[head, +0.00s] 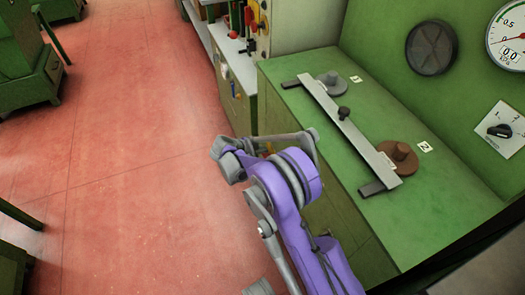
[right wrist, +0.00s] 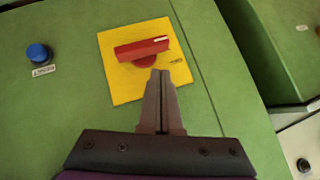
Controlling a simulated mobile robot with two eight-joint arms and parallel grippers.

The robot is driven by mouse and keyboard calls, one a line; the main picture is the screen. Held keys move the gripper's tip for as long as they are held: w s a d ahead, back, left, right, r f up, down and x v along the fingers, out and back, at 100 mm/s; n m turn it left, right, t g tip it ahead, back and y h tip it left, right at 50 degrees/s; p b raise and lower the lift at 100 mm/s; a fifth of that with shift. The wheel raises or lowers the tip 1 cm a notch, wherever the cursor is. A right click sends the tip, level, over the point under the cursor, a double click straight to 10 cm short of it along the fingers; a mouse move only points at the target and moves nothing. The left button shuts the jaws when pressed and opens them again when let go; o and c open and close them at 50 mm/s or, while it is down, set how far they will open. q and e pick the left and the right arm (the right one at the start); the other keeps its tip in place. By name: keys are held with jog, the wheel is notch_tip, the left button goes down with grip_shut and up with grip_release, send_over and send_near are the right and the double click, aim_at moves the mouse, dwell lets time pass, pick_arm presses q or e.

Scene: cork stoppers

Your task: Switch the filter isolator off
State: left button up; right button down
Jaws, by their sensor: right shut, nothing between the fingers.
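A red rotary handle (right wrist: 140,49) sits on a yellow square plate (right wrist: 122,84) on a green panel in the right wrist view. The handle lies nearly crosswise in the picture, with a pale mark at its right end. The plate's small label is too small to read. My right gripper (right wrist: 161,74) is shut and empty. Its fingertips overlap the lower edge of the handle in the picture; I cannot tell whether they touch it. My left gripper is not in view.
A blue button (right wrist: 38,54) with a label is left of the plate. The head view shows a green bench (head: 440,185) with a grey bar (head: 350,130) on it, and a black selector knob (head: 499,131) on the wall.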

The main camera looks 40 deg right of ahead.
notch_tip(320, 180, up, 4)
jog(key=shift+r+p, duration=0.2)
jog(key=shift+p, duration=0.8)
jog(key=w+a+r+p, duration=0.1)
jog(key=a+r, duration=0.5)
jog(key=a, duration=0.1)
jog(key=shift+w+r+p, duration=0.3)
jog(key=shift+r, duration=0.05)
